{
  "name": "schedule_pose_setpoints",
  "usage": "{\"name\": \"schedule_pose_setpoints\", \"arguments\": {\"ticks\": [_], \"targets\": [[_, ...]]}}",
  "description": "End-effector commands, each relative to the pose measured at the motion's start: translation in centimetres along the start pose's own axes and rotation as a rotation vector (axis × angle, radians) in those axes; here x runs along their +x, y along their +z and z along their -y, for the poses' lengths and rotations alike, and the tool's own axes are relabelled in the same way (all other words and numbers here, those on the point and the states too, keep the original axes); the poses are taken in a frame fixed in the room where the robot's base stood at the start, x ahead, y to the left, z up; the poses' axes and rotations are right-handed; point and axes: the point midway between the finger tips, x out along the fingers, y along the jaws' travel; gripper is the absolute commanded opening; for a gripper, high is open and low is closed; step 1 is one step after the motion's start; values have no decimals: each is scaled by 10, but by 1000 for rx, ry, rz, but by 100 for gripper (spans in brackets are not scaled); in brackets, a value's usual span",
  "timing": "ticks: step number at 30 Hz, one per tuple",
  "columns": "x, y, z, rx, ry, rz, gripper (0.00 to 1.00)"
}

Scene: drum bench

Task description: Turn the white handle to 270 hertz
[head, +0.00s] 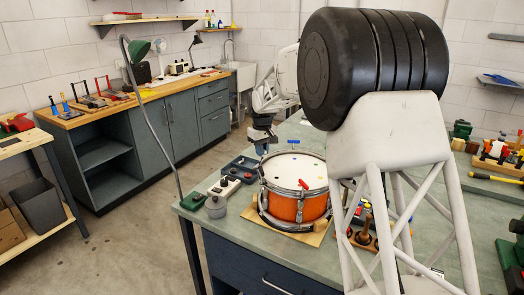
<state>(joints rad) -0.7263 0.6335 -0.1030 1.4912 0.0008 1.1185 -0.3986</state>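An orange drum (296,206) with a white head (295,170) and a metal rim stands on a wooden board. A red handle (303,184) shows at its near rim, and a blue one (293,142) at its far rim. Small coloured dots lie around the head. I cannot make out a white handle; my large arm link hides the drum's right side. My gripper (262,148) is small and dark, hanging behind the drum's far left edge. Its fingers are too small to tell open from shut. I see no readable hertz display.
A pale box with dark knobs (224,186), a grey pot (215,207), a green object (193,201) and a dark tray (242,167) stand left of the drum. Wooden holders with coloured pieces (364,236) stand right, partly behind my arm. A lamp post (153,125) rises at the bench's left edge.

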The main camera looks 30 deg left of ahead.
Motion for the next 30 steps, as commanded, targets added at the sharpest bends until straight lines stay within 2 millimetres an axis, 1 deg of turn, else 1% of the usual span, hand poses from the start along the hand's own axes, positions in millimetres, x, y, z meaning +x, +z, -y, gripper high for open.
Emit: {"name": "schedule_pose_setpoints", "arguments": {"ticks": [8, 14, 20, 30], "targets": [[0, 0, 0, -8, 0, 0, 0], [-1, 0, 0, -59, 0, 0, 0], [0, 0, 0, -166, 0, 1, 0], [-1, 0, 0, -419, 0, 1, 0]]}}
